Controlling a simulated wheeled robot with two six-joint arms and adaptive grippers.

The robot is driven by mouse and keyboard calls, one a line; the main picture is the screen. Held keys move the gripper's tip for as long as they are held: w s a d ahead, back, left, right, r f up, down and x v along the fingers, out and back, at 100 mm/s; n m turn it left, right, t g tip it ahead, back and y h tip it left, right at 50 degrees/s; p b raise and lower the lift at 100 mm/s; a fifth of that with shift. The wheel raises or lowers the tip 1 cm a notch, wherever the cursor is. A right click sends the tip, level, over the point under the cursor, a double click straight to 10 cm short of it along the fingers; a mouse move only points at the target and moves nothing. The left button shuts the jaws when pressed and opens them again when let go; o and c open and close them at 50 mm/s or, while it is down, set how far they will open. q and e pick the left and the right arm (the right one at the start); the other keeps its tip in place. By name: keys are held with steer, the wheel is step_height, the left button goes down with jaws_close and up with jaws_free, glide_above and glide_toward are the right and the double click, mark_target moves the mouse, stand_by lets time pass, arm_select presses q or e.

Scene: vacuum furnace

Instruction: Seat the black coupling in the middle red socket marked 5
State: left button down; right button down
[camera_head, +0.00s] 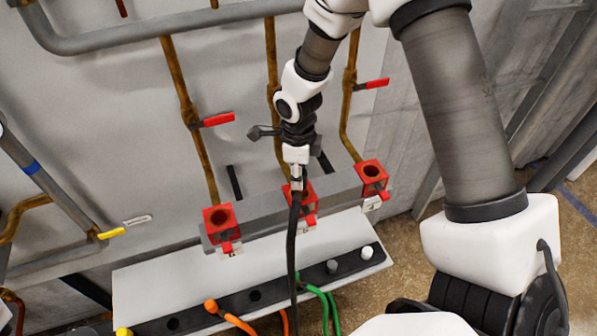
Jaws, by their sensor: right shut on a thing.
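The middle red socket (309,203) sits on a grey rail between a left red socket (219,218) and a right red socket (371,174). My right gripper (297,178) is directly over the middle socket, pointing down, and is shut on the black coupling (296,188). A black hose (292,245) hangs down from the coupling in front of the rail. The gripper and coupling cover much of the middle socket, and I cannot tell whether the coupling is inside it. The mark on its tag is too small to read. My left gripper is not in view.
Below the rail, a pale shelf (150,290) carries a black strip with orange and green hoses (232,321). Copper pipes (181,85) with red valve handles (217,119) run down the wall behind my right arm. Bare floor shows at right.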

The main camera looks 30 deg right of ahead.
steer(key=shift+f+b, duration=0.45)
steer(key=shift+f, duration=0.1)
stand_by(0.6)
steer(key=c, duration=0.7)
jaws_free()
step_height(320, 180, up, 12)
steer(key=shift+r, duration=0.1)
